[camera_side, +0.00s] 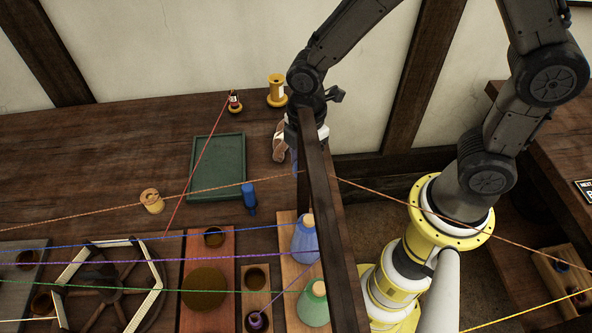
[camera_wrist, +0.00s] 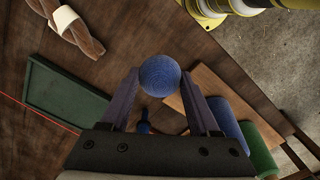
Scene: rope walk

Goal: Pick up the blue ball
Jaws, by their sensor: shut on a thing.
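The blue ball (camera_wrist: 159,75) is round and ridged like wound cord. In the wrist view it sits between the two fingertips of my gripper (camera_wrist: 159,82), which is shut on it. In the side view my gripper (camera_side: 296,160) is mostly hidden behind a dark wooden post, with only a bit of a finger showing. The ball cannot be made out in the side view. The wrist view shows the wooden table below the ball, but its exact height is unclear.
A dark post (camera_side: 335,240) stands in front of my gripper. Blue (camera_side: 304,243) and green (camera_side: 314,304) cones stand nearby. Coloured cords cross the space.

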